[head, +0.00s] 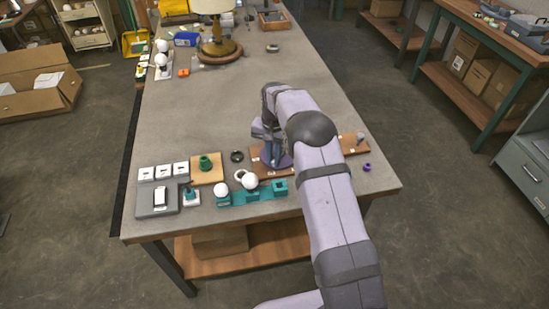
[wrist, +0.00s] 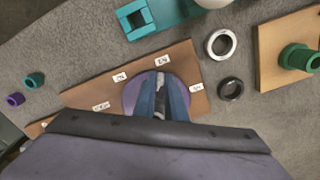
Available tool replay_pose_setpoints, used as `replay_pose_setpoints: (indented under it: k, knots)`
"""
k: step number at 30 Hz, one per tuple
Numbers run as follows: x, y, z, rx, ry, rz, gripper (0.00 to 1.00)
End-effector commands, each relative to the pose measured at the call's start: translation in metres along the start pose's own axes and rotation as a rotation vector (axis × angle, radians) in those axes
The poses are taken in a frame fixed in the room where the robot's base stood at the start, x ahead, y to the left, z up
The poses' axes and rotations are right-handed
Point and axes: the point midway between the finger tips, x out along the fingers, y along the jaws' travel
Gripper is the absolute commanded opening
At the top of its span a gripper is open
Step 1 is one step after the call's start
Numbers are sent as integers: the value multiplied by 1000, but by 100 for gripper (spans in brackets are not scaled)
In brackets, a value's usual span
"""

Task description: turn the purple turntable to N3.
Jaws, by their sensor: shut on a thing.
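The purple turntable (head: 285,161) is a round disc on a brown wooden board (head: 257,168). In the wrist view the turntable (wrist: 131,97) shows on both sides of my gripper (wrist: 161,92). My gripper points down at its middle, its two blue-grey fingers shut on the turntable's grip, which is mostly hidden between them. White labels sit on the board around the disc. The label that seems to read N3 (wrist: 162,62) is just beyond the fingers; others sit left and right, too small to read surely. No pointer mark on the disc can be made out.
A teal holder (head: 236,199) with white bulbs stands close by. A black ring (wrist: 231,90), a white ring (wrist: 220,44) and a board with a green socket (wrist: 298,58) are to the right in the wrist view. Small green and purple parts lie left. The table's middle is clear.

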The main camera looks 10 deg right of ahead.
Motion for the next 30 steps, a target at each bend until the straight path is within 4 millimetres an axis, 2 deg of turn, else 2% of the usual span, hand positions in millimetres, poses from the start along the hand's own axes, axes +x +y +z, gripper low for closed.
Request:
replay_pose_setpoints:
  k: [6,7,9,20,25,30]
  knots:
    - [-2,-1,-2,-1,5,-3,0]
    - [-2,-1,-2,-1,5,-3,13]
    - [-2,-1,-2,-1,5,-3,30]
    - [-2,0,-1,-2,3,-2,30]
    - [-15,-1,-2,-2,5,-3,30]
    - [-39,-1,-2,-2,7,-4,30]
